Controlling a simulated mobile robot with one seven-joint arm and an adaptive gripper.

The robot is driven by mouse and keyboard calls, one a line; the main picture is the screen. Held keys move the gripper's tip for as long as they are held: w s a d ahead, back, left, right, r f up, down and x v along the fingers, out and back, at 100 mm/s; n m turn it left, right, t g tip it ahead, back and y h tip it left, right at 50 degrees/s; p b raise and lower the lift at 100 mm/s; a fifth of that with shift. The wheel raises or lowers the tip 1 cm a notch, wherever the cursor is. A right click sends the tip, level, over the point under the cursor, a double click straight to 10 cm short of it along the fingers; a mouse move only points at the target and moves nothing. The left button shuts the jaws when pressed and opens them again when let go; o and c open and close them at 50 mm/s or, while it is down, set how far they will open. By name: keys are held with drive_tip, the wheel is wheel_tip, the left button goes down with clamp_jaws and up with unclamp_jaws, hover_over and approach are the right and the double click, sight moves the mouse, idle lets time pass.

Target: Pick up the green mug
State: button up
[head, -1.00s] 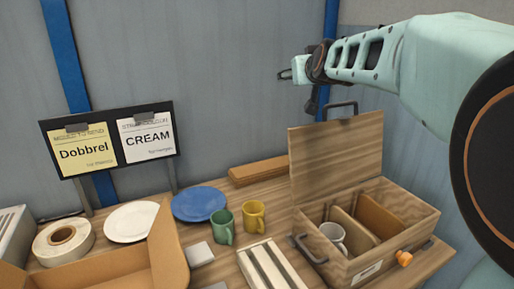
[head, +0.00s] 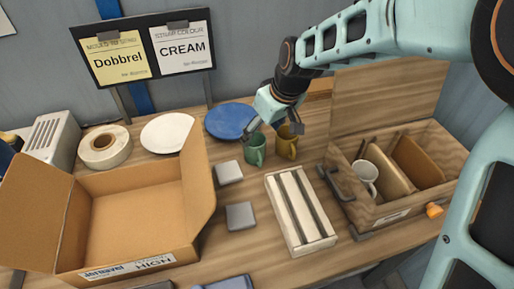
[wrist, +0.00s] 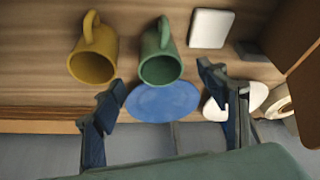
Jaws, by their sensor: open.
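The green mug (head: 255,150) stands upright on the wooden bench, just in front of the blue plate (head: 229,121). A yellow mug (head: 287,143) stands close to its right. My gripper (head: 275,124) is open and empty, above and behind the two mugs. In the wrist view the green mug (wrist: 158,58) shows its open mouth and its handle. It lies ahead of the gap between the two fingers (wrist: 165,105), right of the yellow mug (wrist: 93,55). In the head view my gripper partly covers the tops of both mugs.
A slatted wooden rack (head: 300,212) lies in front of the mugs. A wooden chest (head: 440,200) with a white mug (head: 366,178) and dividers stands right. An open cardboard box (head: 130,215) is at left. Grey square pads (head: 240,216) lie between. A white plate (head: 166,132) is behind.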

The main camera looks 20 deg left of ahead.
sight(256, 142)
drive_tip(key=x, duration=0.7)
drive_tip(key=shift+w+a+f, duration=0.1)
drive_tip(key=shift+f, duration=0.05)
drive_tip(key=c, duration=1.5)
